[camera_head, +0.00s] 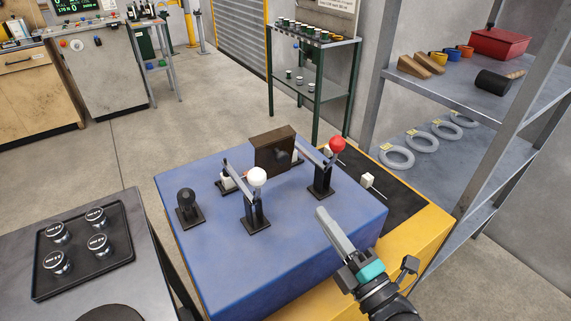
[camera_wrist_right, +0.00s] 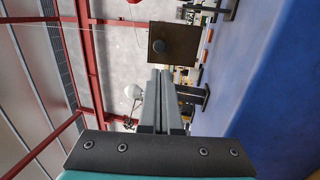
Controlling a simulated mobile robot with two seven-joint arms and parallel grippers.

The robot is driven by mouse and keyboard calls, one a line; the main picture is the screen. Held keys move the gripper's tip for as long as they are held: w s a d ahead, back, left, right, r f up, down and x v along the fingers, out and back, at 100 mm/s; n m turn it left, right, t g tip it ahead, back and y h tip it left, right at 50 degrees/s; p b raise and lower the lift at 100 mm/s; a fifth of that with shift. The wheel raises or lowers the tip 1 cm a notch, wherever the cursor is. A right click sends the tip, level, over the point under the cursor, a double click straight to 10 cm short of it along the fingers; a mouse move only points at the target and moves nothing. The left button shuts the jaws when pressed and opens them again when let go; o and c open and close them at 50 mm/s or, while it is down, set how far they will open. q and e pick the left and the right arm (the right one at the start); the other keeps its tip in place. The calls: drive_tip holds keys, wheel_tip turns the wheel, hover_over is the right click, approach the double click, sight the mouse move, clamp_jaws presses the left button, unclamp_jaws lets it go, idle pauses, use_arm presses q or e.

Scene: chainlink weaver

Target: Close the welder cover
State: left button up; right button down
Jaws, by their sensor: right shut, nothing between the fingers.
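The welder is a blue-topped block (camera_head: 300,228) in the middle of the head view. A dark brown plate, which looks like its cover (camera_head: 270,153), stands upright near the back of the top. A round dark knob sits on the plate's face, clear in the right wrist view, where the cover (camera_wrist_right: 172,36) is straight beyond the fingertips. My right gripper (camera_head: 322,213) is shut and empty, in front and to the right of the cover, apart from it. Its closed fingers (camera_wrist_right: 160,75) point toward the cover. My left gripper is not in view.
On the blue top stand a white-knobbed lever (camera_head: 257,178), a red-knobbed lever (camera_head: 337,146) and a short black post (camera_head: 187,206). A dark table with a tray of several jars (camera_head: 85,289) is at left. A grey shelf (camera_head: 480,104) stands at right.

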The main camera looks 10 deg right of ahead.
sight(283, 160)
drive_tip(key=x, duration=0.4)
drive_tip(key=shift+r, duration=0.1)
drive_tip(key=x, duration=0.7)
drive_tip(key=shift+w+a+p, duration=0.1)
drive_tip(key=shift+w+p, duration=0.05)
drive_tip(key=shift+p, duration=0.15)
drive_tip(key=shift+w+a, duration=0.2)
drive_tip(key=shift+w, duration=0.45)
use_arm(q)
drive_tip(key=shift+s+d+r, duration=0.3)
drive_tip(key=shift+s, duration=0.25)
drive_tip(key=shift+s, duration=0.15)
use_arm(e)
drive_tip(key=shift+r, duration=0.1)
